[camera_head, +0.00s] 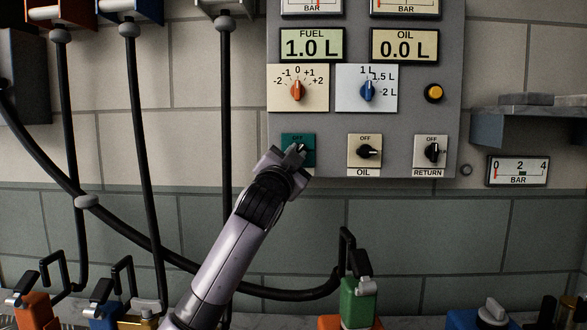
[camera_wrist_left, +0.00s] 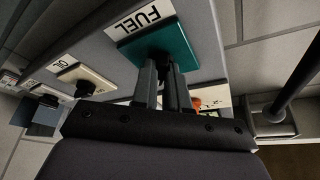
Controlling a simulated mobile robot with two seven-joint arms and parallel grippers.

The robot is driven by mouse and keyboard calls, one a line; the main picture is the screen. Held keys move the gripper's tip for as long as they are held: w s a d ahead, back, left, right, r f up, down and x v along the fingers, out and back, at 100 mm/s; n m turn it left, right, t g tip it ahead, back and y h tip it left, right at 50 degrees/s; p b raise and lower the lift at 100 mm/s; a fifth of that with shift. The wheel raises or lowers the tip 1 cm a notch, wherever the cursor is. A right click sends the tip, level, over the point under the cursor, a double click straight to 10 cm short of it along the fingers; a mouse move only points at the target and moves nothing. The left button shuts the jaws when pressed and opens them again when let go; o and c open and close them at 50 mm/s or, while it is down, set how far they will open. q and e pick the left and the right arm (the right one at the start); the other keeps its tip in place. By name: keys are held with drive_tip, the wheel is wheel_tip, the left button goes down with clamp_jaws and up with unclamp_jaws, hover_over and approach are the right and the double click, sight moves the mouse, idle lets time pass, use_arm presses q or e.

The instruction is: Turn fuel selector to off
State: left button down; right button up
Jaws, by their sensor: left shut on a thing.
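The fuel selector is a dark knob on a teal plate (camera_head: 297,137) at the lower left of the grey control panel. The word OFF shows at the plate's top edge in the head view. My left gripper (camera_head: 300,150) is in front of the plate and shut on the knob, hiding most of it. In the left wrist view the two fingers (camera_wrist_left: 168,88) reach to the teal plate (camera_wrist_left: 155,48), beside the FUEL label (camera_wrist_left: 138,18). The knob's pointing direction is hidden. My right gripper is not in view.
The oil selector (camera_head: 367,152) and return selector (camera_head: 433,152) sit to the right on the same panel. Orange (camera_head: 297,90) and blue (camera_head: 367,90) dials are above. Black hoses (camera_head: 226,120) hang at the left. A green nozzle block (camera_head: 359,302) stands below.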

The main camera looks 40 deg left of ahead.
use_arm(q)
drive_tip(key=n+y+b, duration=0.1)
drive_tip(key=n, duration=0.2)
drive_tip(key=n+y+b, duration=0.2)
drive_tip(key=n, duration=0.2)
drive_tip(key=n+g+y+b, duration=0.1)
drive_tip(key=n+y, duration=0.1)
drive_tip(key=n, duration=0.1)
drive_tip(key=shift+w+d+f+n+b, duration=0.15)
drive_tip(key=shift+d+f+n+b, duration=0.15)
drive_tip(key=shift+n+b, duration=0.1)
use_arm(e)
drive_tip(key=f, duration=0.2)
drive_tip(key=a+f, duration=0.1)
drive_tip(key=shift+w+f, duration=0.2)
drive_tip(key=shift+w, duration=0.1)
use_arm(q)
drive_tip(key=shift+r+n+y, duration=0.15)
drive_tip(key=shift+n+y, duration=0.15)
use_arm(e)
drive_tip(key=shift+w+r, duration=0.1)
use_arm(q)
drive_tip(key=c, duration=1.1)
unclamp_jaws()
drive_tip(key=shift+c, duration=0.2)
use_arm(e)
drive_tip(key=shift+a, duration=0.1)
